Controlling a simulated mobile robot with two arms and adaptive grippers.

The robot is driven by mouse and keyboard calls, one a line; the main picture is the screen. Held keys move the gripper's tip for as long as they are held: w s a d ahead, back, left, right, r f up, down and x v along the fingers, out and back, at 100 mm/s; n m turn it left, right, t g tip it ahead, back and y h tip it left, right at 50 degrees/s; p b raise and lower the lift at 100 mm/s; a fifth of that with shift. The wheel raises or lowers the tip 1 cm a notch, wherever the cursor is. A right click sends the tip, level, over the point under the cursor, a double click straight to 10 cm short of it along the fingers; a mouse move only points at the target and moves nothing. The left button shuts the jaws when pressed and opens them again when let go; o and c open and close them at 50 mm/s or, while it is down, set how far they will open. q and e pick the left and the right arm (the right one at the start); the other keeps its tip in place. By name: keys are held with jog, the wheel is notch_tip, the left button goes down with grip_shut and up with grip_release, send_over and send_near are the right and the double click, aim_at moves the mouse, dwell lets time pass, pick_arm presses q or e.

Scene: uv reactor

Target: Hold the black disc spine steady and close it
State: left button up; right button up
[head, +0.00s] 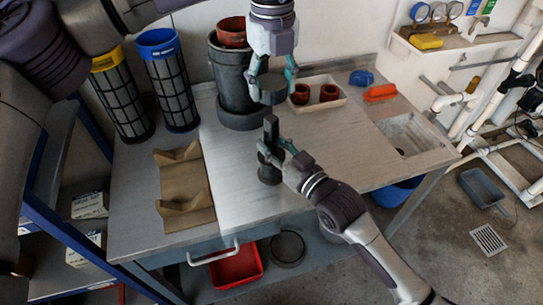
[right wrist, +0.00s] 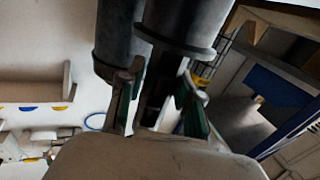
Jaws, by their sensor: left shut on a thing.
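The black disc spine (head: 268,172) stands upright near the front middle of the bench, a dark post on a wider round base. My right gripper (head: 276,151) is at its upper part, coming from the front right. In the right wrist view its two fingers (right wrist: 156,103) are apart, one on each side of the dark post, with a narrow gap on the right. My left gripper (head: 273,76) points down behind the spine and is shut on a dark round piece (head: 273,92), held above the bench. The piece's underside is hidden in the head view.
A grey bin (head: 229,75) with a reddish pot stands behind. A white tray (head: 318,80) holds two red-brown pots. Two mesh cylinders (head: 172,85) stand at back left, near a brown cradle (head: 187,185). A sink (head: 410,134) is at right. The right front bench is fairly clear.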

aim_at(272, 119)
grip_shut()
pick_arm(q)
jog(key=shift+f, duration=2.5)
jog(key=shift+f, duration=0.15)
jog(key=shift+f, duration=0.75)
jog(key=shift+f, duration=0.55)
